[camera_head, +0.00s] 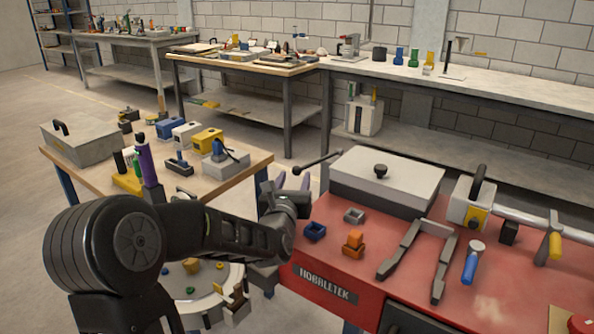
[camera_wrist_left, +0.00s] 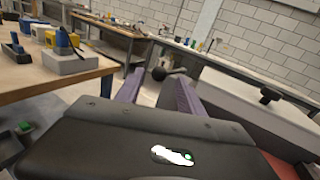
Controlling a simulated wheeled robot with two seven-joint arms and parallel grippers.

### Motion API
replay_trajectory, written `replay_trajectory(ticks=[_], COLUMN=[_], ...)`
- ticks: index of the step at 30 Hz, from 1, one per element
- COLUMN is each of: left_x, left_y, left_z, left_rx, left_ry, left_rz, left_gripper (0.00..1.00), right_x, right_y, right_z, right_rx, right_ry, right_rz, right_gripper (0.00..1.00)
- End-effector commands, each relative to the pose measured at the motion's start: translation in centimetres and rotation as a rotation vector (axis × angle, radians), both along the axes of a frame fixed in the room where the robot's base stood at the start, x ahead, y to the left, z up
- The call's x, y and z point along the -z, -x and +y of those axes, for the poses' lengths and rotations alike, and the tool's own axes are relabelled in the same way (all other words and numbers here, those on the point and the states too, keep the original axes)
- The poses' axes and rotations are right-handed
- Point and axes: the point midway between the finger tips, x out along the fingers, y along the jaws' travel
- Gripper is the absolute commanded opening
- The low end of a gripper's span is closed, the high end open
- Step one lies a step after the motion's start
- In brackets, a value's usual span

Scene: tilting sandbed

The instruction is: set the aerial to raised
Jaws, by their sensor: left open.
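What looks like the aerial (camera_head: 318,161) is a thin dark rod with a ball at its near end, beside the left end of the grey lidded box. It lies low, close to level, with its ball end toward my left gripper. In the left wrist view the ball of the aerial (camera_wrist_left: 158,73) shows between and just beyond the purple fingers. My left gripper (camera_head: 292,180) is open, and its fingers also show in the wrist view (camera_wrist_left: 159,82). I cannot tell whether they touch the ball. My right gripper is not in view.
The grey box (camera_head: 390,178) with a black knob stands on the red bench (camera_head: 330,268). Small blocks, a dark forked piece (camera_head: 440,270) and a blue-handled tool (camera_head: 471,264) lie in front of it. A wooden table (camera_head: 225,175) with several blocks stands left, a gap between.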

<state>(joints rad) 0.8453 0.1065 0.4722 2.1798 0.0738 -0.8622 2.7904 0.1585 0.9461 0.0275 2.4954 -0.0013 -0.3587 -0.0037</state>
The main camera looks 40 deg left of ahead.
Motion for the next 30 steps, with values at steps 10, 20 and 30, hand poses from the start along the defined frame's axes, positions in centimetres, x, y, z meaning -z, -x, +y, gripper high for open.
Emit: replay_trajectory(ticks=[10,20,30], left_x=[-0.1,0.0,0.0], left_y=[-4.1,-4.4,-4.4], left_z=[2.1,2.2,2.3], left_rx=[-0.001,0.000,-0.002], left_ry=[0.000,0.000,0.000], left_rz=[-0.001,-0.001,-0.001], left_gripper=[0.46,0.45,0.17], right_x=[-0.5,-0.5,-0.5], right_y=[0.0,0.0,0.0], right_z=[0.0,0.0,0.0], right_rx=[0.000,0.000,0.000], right_ry=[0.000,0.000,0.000], right_rz=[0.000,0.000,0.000], right_gripper=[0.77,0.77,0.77])
